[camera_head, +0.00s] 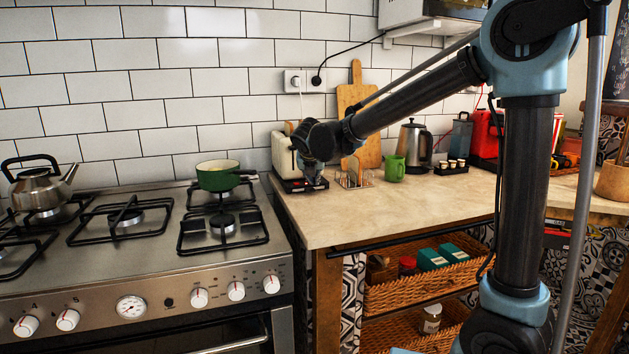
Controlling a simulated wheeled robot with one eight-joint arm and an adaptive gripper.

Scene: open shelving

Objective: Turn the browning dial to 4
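A cream toaster (283,157) stands on the wooden counter (365,212) against the tiled wall, just right of the stove. Something brown, perhaps bread, shows at its top. My gripper (313,184) points down at the toaster's right front, close to it. I cannot tell whether it touches the toaster. Its fingers are small and dark against the toaster's dark lower part, so their opening is unclear. The browning dial cannot be made out; my gripper and wrist cover that part of the toaster.
A metal rack (354,180) stands close right of my gripper, with a green mug (394,169) and steel kettle (414,144) beyond. A cutting board (368,125) leans behind. A green pot (217,176) sits on the stove at left. The counter's front is clear.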

